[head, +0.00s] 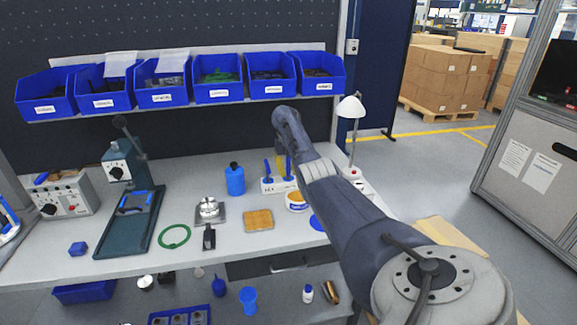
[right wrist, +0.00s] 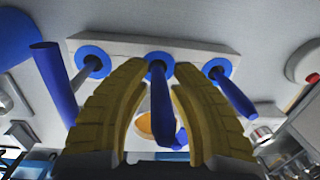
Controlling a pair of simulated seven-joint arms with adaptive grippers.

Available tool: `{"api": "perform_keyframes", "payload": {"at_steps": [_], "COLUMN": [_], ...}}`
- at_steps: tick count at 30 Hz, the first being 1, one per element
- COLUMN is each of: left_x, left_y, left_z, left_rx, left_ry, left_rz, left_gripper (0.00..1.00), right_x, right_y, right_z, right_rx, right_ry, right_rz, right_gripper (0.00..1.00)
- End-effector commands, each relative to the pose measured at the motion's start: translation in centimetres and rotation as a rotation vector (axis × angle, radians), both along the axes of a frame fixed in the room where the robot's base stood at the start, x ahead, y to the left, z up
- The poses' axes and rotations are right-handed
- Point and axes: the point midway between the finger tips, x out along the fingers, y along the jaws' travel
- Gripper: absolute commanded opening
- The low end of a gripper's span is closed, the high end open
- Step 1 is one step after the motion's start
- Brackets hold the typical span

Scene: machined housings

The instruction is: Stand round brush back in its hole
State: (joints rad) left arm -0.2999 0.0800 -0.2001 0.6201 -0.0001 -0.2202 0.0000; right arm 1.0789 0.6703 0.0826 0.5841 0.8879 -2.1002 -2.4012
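A white holder block (head: 268,186) with blue-handled tools stands on the bench, right of centre in the head view. In the right wrist view the block (right wrist: 205,48) shows three blue-ringed holes in a row. A blue-handled tool (right wrist: 158,92), seemingly the round brush, is at the middle ring, between the yellow fingers of my right gripper (right wrist: 160,72). The fingertips close in on both sides of its handle. Its lower end is hidden, so its depth in the hole cannot be told. In the head view my arm partly covers the right gripper (head: 284,166). My left gripper is out of view.
Other blue tools stand at the left ring (right wrist: 91,65) and right ring (right wrist: 230,95). A blue bottle (head: 235,181) stands left of the block.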

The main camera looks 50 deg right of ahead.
Motion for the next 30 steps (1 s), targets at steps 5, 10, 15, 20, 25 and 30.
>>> {"api": "perform_keyframes", "payload": {"at_steps": [5, 10, 15, 20, 25, 30], "left_x": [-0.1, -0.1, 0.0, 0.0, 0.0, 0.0], "left_y": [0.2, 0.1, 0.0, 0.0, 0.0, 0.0], "left_z": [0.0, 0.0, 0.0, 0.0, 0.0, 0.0], "left_rx": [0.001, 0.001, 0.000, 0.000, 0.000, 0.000], "left_ry": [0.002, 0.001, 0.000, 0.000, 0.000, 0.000], "left_rz": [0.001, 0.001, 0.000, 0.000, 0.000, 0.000], "left_gripper": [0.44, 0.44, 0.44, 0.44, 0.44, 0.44], "right_x": [0.0, 0.0, 0.0, -0.1, -0.1, -0.2], "right_y": [0.1, 0.2, 0.4, 0.7, 0.9, 1.0], "right_z": [0.4, 2.4, 5.5, 8.2, 10.3, 11.5], "right_rx": [0.001, -0.001, -0.002, 0.000, 0.000, 0.001], "right_ry": [-0.001, -0.003, -0.004, -0.004, -0.003, -0.001], "right_rz": [0.001, 0.001, 0.001, 0.001, 0.001, 0.001], "right_gripper": [0.22, 0.22, 0.22, 0.22, 0.22, 0.22]}}
